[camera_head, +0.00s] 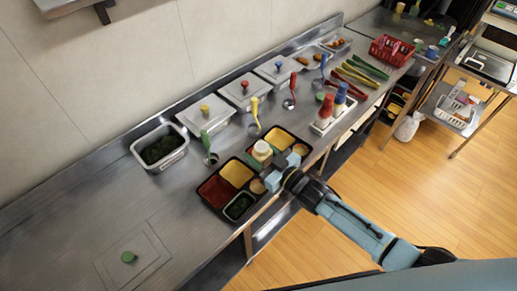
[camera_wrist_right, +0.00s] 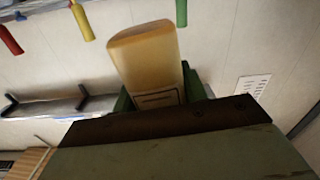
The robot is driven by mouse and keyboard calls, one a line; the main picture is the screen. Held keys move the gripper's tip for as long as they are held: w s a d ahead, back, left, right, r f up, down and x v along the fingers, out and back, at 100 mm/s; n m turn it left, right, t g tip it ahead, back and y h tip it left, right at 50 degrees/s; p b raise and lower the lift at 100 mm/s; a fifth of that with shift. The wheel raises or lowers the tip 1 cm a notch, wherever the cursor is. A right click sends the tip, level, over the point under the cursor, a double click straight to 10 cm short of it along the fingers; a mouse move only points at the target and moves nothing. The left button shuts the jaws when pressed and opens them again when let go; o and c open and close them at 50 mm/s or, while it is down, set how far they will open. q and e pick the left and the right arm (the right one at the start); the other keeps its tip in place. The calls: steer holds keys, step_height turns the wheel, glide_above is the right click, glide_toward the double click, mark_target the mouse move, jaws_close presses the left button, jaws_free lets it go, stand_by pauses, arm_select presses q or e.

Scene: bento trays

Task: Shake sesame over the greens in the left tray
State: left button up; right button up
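The black left tray (camera_head: 222,212) has a red section, a yellow section, a small beige section and a dark green section, the greens (camera_head: 239,206), at its front. A black right tray (camera_head: 306,160) adjoins it. My right gripper (camera_head: 272,172) is over the trays near where they meet. It is shut on a cream-yellow sesame shaker (camera_head: 262,151). In the right wrist view the shaker (camera_wrist_right: 147,60) sits between green fingers (camera_wrist_right: 188,88), with a label on its side. The shaker is behind and to the right of the greens. My left gripper is not in view.
Lidded steel pans (camera_head: 205,113) and coloured ladles (camera_head: 255,113) line the back. Bottles (camera_head: 331,107), tongs and a red basket (camera_head: 391,50) are farther right. The counter's left side is mostly clear.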

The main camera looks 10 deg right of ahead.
steer(key=n+b, duration=0.1)
steer(key=n, duration=0.2)
steer(key=shift+n, duration=0.3)
steer(key=n+b, duration=0.1)
steer(key=n, duration=0.3)
steer(key=shift+s+a, duration=0.1)
steer(key=n+b, duration=0.2)
steer(key=n, duration=0.4)
steer(key=shift+r+b, duration=0.1)
steer(key=shift+b, duration=0.3)
steer(key=shift+s+a+r+n, duration=0.15)
steer(key=shift+s+a+n, duration=0.2)
steer(key=shift+n, duration=0.25)
steer(key=s+a+f+n+b, duration=0.3)
steer(key=a+f+n+b, duration=0.1)
steer(key=n, duration=0.9)
steer(key=shift+s+a+f+b, duration=0.2)
steer(key=shift+a+b, duration=0.4)
steer(key=shift+b, duration=0.6)
steer(key=shift+s+d, duration=0.1)
steer(key=shift+s, duration=0.05)
